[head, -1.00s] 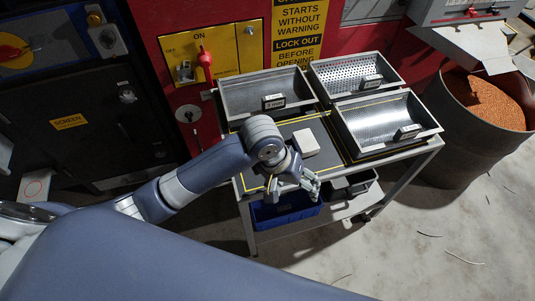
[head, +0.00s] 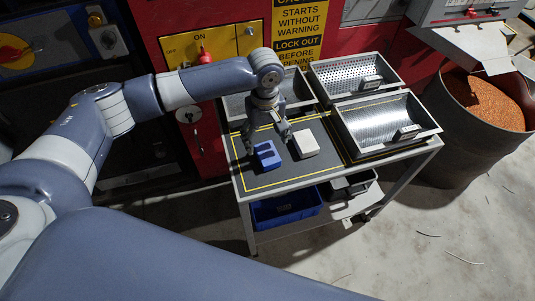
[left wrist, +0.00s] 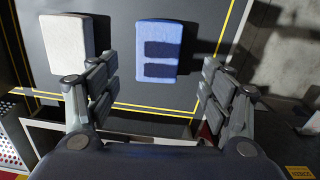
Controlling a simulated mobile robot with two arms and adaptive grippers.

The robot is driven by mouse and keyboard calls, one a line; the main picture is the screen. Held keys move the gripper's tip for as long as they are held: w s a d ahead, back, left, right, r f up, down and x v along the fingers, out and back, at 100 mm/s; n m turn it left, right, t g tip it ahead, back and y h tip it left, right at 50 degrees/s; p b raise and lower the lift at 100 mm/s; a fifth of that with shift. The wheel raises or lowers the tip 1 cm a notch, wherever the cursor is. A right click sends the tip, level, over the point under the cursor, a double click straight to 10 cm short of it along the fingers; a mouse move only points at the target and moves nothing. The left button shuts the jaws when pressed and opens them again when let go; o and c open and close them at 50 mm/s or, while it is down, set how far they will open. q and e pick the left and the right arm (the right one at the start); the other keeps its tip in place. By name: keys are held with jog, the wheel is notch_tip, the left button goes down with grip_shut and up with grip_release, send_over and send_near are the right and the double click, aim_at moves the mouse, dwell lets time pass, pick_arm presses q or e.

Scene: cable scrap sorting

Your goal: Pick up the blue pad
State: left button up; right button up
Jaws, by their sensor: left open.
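The blue pad (head: 267,155) lies flat on the dark mat of the cart top, inside the yellow outline. It also shows in the left wrist view (left wrist: 158,51), between and beyond the fingers, with dark finger-shaped shadows across it. My left gripper (head: 272,135) is open and empty, pointing down above and just behind the pad; in the left wrist view its fingers (left wrist: 158,88) are spread wide on either side, apart from the pad. A white pad (head: 306,143) lies to the right of the blue one. My right gripper is out of view.
Several metal trays with labels stand at the back and right of the cart (head: 290,187), one perforated (head: 325,78). A blue bin (head: 285,208) sits on the lower shelf. A drum of orange granules (head: 490,100) stands at right. The front of the mat is clear.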

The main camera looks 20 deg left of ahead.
aim_at(267, 151)
pick_arm(q)
notch_tip(267, 151, down, 7)
jog(key=shift+d+r+p, duration=0.15)
jog(key=shift+r+p, duration=0.05)
jog(key=shift+p, duration=0.4)
jog(key=shift+c, duration=0.3)
jog(key=c, duration=1.1)
